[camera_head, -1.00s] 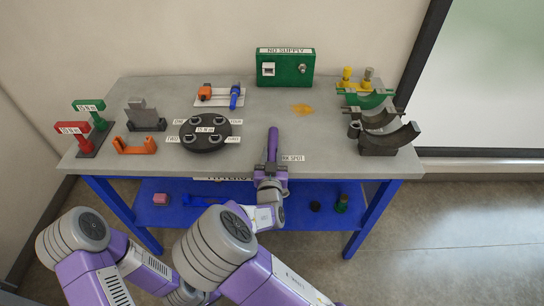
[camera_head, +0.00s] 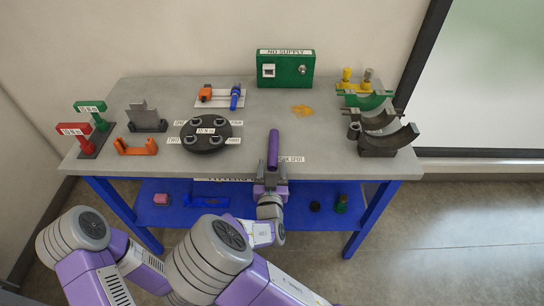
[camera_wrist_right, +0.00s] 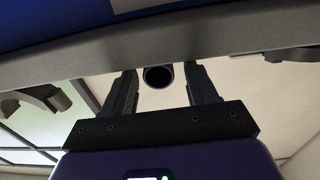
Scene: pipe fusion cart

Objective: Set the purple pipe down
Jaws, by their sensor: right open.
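The purple pipe (camera_head: 273,148) lies on the grey table top near its front edge, pointing away from me, beside a white label (camera_head: 292,160) ending in "SPOT". My right gripper (camera_head: 271,177) is open at the table's front edge, at the pipe's near end. In the right wrist view the round, dark, open end of the pipe (camera_wrist_right: 158,77) shows between the two spread fingers of the right gripper (camera_wrist_right: 160,72), with a gap on each side. My left gripper is not visible.
A black round fixture (camera_head: 206,133) stands left of the pipe. Dark curved clamps (camera_head: 388,142) stand at the right. A green box (camera_head: 286,69) is at the back. An orange patch (camera_head: 302,109) marks the top. The table around the pipe is clear.

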